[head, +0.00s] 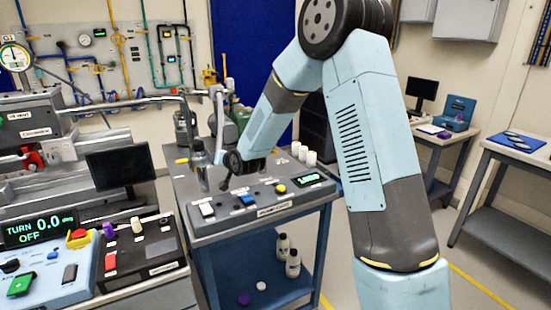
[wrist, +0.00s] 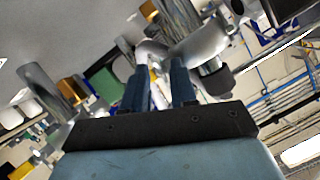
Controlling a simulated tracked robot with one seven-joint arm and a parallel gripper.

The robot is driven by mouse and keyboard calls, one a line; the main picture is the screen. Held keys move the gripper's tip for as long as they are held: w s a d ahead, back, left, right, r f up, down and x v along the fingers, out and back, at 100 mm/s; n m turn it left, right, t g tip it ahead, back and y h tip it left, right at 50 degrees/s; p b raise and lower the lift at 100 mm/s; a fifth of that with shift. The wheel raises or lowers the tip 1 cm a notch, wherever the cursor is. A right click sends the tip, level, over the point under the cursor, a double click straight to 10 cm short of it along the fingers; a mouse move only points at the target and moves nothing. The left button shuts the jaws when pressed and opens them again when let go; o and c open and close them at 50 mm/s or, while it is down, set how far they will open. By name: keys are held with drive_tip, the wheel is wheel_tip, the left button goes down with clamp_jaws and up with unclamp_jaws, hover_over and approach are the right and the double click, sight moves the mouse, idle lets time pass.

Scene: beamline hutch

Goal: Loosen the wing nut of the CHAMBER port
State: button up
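In the wrist view my gripper (wrist: 159,76) shows two blue-grey fingers, parallel and apart, with a gap between them. Pale and yellowish shapes show through the gap; I cannot tell whether a wing nut is among them. Grey rounded metal fittings (wrist: 205,42) lie just beyond and right of the fingertips, with a dark knob-like end (wrist: 216,79) below. In the head view my arm bends down over the blue cart, and its own links hide my fingertips. No wing nut can be picked out there, and the small labels on the left apparatus (head: 36,132) are too blurred to read.
A metal pipe (head: 130,104) runs from the left apparatus towards the cart (head: 262,248). The cart carries a control panel (head: 265,203) and white containers (head: 303,154). A black monitor (head: 120,165) and control boxes stand at left. Floor is free at right.

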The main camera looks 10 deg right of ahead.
drive_tip(key=s+d+m+y, duration=0.1)
drive_tip(key=s+d+m, duration=0.2)
drive_tip(key=s+d+m+t+y, duration=0.1)
drive_tip(key=s+d+m+y, duration=0.1)
drive_tip(key=s+d+m, duration=0.1)
drive_tip(key=s+d+m+y, duration=0.1)
drive_tip(key=s+d+m, duration=0.2)
drive_tip(key=s+m, duration=0.1)
drive_tip(key=shift+s+d+f+y, duration=0.1)
drive_tip(key=shift+s+f+y, duration=0.25)
drive_tip(key=shift+y, duration=0.05)
drive_tip(key=shift+s+n, duration=0.1)
drive_tip(key=shift+n, duration=0.2)
drive_tip(key=h, duration=0.1)
drive_tip(key=n+g+h, duration=0.1)
drive_tip(key=shift+s+d+h, duration=0.2)
drive_tip(key=shift+s+h, duration=0.05)
drive_tip(key=shift+h, duration=0.05)
drive_tip(key=s+d+r+n+g+h, duration=0.1)
drive_tip(key=s+d+r+h, duration=0.1)
drive_tip(key=s+r, duration=0.3)
drive_tip(key=s+d+r+n+g+h, duration=0.1)
drive_tip(key=s+d+r+h, duration=0.2)
drive_tip(key=s+r+h, duration=0.2)
drive_tip(key=shift+d+v, duration=0.2)
drive_tip(key=shift+v, duration=1.2)
idle(0.4)
drive_tip(key=shift+s+f, duration=0.15)
drive_tip(key=shift+f, duration=0.1)
